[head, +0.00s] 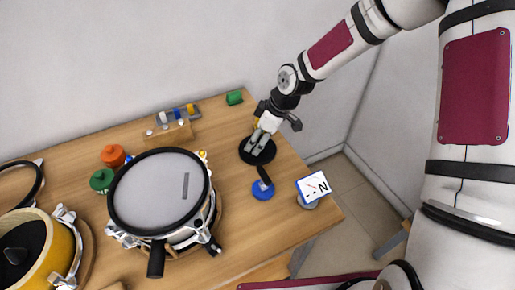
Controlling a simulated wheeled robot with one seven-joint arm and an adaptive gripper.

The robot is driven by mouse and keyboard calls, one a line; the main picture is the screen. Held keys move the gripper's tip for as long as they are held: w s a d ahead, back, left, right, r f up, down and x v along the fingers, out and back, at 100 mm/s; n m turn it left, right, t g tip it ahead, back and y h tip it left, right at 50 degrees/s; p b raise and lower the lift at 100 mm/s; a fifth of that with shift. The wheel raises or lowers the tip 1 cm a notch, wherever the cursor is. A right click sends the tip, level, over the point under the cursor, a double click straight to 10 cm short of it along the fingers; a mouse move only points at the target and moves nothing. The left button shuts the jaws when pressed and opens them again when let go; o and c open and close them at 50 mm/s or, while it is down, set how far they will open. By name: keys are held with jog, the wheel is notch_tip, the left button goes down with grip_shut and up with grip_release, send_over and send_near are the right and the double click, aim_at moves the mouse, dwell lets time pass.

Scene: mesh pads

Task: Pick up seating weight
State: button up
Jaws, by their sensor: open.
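My gripper (259,143) is open and points down over a black round disc (246,158) on the right part of the wooden table. Its fingers hide the disc's middle, and I cannot tell whether they touch it or stand around a handle. A blue round base (262,192) with a black upright handle (264,176) stands just in front of the disc. An orange knobbed piece (113,155) and a green knobbed piece (102,180) stand at the left. None is marked as the seating weight, so I cannot tell for sure which it is.
A drum-like frame with grey mesh (150,185) fills the table's middle. A yellow drum (62,248) stands front left. A white card marked N (313,186) stands near the right edge.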

jog(key=shift+c, duration=0.6)
grip_shut()
jog(key=shift+w+a, duration=0.1)
jog(key=shift+w, duration=0.05)
jog(key=shift+r, duration=0.2)
